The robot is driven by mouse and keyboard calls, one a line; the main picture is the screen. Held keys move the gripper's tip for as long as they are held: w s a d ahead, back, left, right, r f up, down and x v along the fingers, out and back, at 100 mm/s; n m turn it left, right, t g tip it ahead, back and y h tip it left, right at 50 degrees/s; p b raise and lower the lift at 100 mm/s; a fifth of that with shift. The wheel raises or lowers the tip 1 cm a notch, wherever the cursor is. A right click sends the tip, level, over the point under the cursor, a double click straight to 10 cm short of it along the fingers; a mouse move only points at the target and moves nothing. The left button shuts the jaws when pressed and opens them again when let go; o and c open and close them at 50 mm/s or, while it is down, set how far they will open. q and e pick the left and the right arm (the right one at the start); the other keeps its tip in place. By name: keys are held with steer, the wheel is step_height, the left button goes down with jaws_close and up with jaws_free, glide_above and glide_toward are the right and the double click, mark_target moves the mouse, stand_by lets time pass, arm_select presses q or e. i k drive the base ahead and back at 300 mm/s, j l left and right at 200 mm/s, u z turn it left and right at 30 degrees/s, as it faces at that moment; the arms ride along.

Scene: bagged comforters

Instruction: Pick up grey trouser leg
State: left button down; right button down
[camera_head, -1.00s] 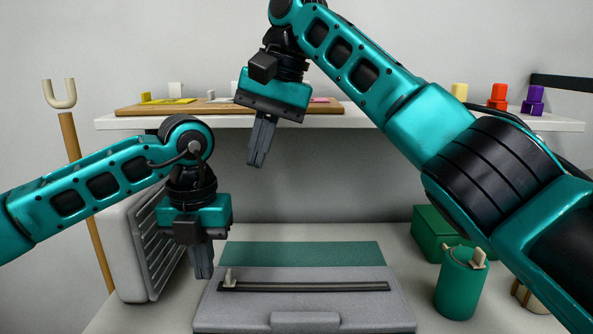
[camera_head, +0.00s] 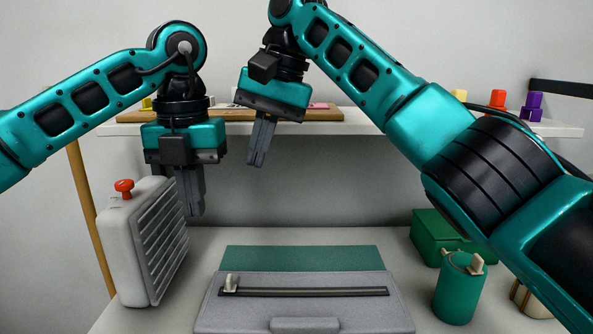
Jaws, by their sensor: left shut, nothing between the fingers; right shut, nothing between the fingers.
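I cannot make out a clear trouser leg. The nearest grey thing is a flat slab-like object (camera_head: 240,313) on the table, with a dark rail (camera_head: 310,291) and a small pale slider (camera_head: 230,284) at the rail's left end. A green panel (camera_head: 303,259) lies along its far edge. My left gripper (camera_head: 192,213) is shut and empty, pointing down above and left of the grey object, apart from it. My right gripper (camera_head: 256,164) is shut and empty, higher up in front of the shelf.
A pale ribbed box (camera_head: 120,250) with a red knob (camera_head: 124,188) stands at the left. A green canister (camera_head: 460,288) and green box (camera_head: 430,235) stand at the right. A white shelf (camera_head: 380,125) runs behind, holding small coloured items.

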mark_target(347, 301)
steer(key=k, duration=1)
